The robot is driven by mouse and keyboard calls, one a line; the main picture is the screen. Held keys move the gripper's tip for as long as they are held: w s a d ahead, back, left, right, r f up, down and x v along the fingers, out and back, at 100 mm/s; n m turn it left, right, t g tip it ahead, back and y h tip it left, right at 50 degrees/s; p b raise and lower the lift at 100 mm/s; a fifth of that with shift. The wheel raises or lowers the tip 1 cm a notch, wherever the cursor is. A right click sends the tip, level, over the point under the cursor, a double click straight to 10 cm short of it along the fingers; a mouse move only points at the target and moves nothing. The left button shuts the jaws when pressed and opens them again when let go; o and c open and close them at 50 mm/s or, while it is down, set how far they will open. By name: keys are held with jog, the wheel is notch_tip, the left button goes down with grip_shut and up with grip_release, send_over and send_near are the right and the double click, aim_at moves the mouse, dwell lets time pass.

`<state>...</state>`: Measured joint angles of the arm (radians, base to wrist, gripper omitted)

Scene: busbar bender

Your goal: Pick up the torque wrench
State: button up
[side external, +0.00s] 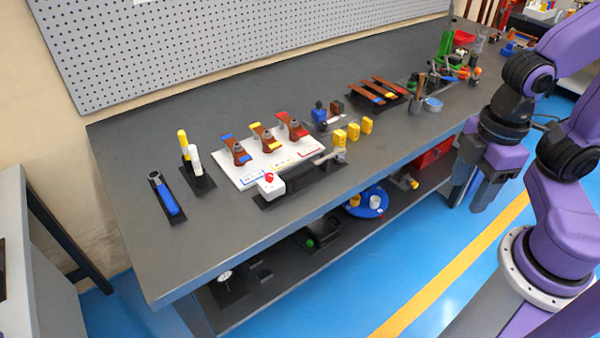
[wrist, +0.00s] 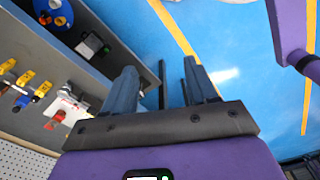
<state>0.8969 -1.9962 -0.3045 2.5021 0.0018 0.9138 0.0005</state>
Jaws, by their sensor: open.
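A tool with a blue handle and a dark ratchet-like head (side external: 165,195), which looks like the torque wrench, lies on a narrow black mat at the left end of the bench. It cannot be made out in the wrist view. My gripper (side external: 464,203) hangs off the front edge of the bench at the right, far from that tool, with its fingers pointing down. In the wrist view my gripper (wrist: 160,68) is open, with nothing between the fingers.
Yellow and white markers (side external: 190,155) stand next to the blue-handled tool. A white board (side external: 240,176) with copper-coloured pieces and a bender with a red-and-white end (side external: 270,185) sit mid-bench. A lower shelf (side external: 290,268) holds a blue plate (side external: 366,203). The bench's left front is clear.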

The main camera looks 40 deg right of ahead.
jog(key=m, duration=3.1)
send_over(295, 170)
jog(key=f, duration=1.2)
jog(key=shift+w+f, duration=0.2)
jog(key=shift+f, duration=0.1)
jog(key=shift+s+f, duration=0.15)
jog(key=shift+f, duration=1.15)
jog(key=shift+s+f, duration=0.1)
jog(key=shift+f, duration=1.2)
grip_shut()
